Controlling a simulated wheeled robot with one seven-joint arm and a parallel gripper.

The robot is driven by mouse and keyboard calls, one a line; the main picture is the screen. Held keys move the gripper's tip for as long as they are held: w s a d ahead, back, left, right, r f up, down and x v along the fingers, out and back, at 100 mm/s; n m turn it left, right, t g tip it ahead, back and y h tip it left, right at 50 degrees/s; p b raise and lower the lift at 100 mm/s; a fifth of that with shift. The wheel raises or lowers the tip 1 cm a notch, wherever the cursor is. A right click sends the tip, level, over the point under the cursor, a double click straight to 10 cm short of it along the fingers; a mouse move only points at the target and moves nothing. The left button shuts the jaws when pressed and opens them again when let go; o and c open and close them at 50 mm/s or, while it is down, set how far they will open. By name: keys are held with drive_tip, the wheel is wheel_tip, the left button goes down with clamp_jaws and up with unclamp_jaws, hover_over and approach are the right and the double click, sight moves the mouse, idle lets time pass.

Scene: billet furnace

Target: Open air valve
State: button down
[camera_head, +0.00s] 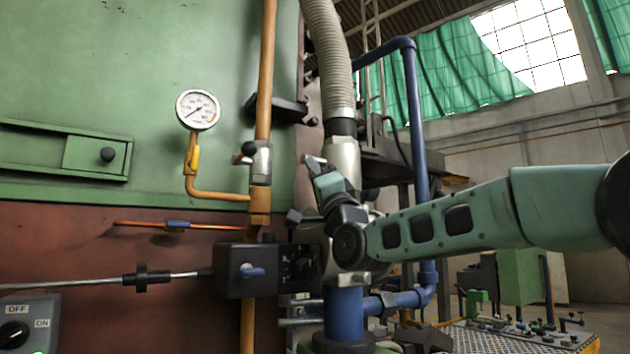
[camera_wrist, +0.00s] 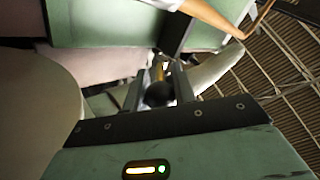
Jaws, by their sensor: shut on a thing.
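The silver valve fitting (camera_head: 344,157) sits below the ribbed hose, right of the orange pipe; I take it to be the air valve. My gripper (camera_head: 315,163) is in front of its left side and partly covers it. In the wrist view, my gripper (camera_wrist: 160,92) has its two dark fingers on either side of a black ball knob (camera_wrist: 158,94), shut on it. The knob's lever is mostly hidden, so I cannot tell its angle. In the head view the knob is hidden by my gripper.
A ribbed hose (camera_head: 331,55) rises above the fitting. A blue pipe (camera_head: 414,115) stands behind my arm.

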idle(0.3)
drive_tip(key=c, duration=1.1)
unclamp_jaws()
drive_tip(key=shift+c, duration=0.2)
drive_tip(key=shift+f, duration=0.1)
drive_tip(key=b+v, duration=0.5)
drive_tip(key=v, duration=1.2)
drive_tip(key=shift+f, duration=0.15)
drive_tip(key=shift+d, duration=0.1)
